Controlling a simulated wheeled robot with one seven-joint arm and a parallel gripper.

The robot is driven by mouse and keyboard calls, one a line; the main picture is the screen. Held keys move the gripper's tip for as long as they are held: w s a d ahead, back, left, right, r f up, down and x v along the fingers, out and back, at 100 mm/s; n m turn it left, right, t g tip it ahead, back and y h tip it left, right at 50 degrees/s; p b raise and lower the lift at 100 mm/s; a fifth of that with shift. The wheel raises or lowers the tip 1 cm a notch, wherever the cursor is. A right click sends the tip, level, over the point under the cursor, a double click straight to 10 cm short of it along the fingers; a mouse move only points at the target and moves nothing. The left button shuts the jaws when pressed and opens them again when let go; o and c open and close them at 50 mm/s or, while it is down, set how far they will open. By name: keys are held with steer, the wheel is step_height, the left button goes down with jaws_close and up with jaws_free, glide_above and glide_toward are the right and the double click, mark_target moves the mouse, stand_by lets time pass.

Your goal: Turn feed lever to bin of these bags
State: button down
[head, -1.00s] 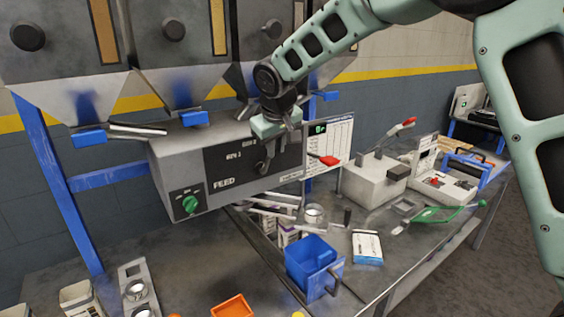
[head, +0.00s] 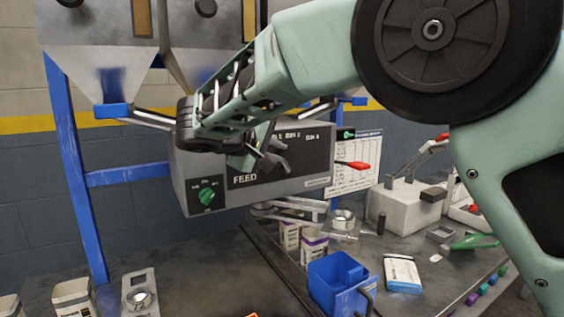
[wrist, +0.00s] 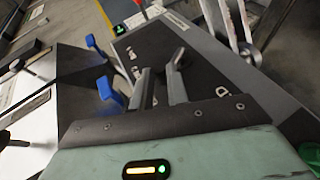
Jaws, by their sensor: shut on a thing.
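The feed box (head: 205,165) is grey with a dark front panel marked FEED and bin labels along its top. The grey feed lever (head: 279,163) is on that panel, partly hidden by my gripper (head: 258,158). In the wrist view, the lever (wrist: 178,60) shows at the tips of my gripper (wrist: 160,85), which is shut on it. I cannot tell which bin label the lever points to. Small white bags with purple or dark print (head: 313,247) stand on the bench behind the blue bin, and another white and blue bag (head: 402,272) lies flat.
A green knob (head: 206,195) is on the box's left. Blue-legged hoppers (head: 113,110) stand above. The bench holds a blue bin (head: 335,282), a grey sealer (head: 398,205) and a green-handled scoop (head: 472,242).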

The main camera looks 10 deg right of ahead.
steer(key=shift+s+a+f+n+t+h+b, duration=0.2)
steer(key=shift+a+f+n+t+h+b, duration=0.2)
steer(key=shift+a+f+t+h+b, duration=0.65)
steer(key=shift+d+r+g, duration=0.25)
steer(key=shift+d+g, duration=0.1)
steer(key=shift+g, duration=0.1)
steer(key=c, duration=1.4)
jaws_free()
steer(key=shift+o, duration=0.2)
steer(key=shift+b, duration=0.3)
steer(key=b+v, duration=0.1)
steer(key=v, duration=1.6)
steer(key=shift+s+b, duration=0.2)
steer(key=shift+b, duration=0.2)
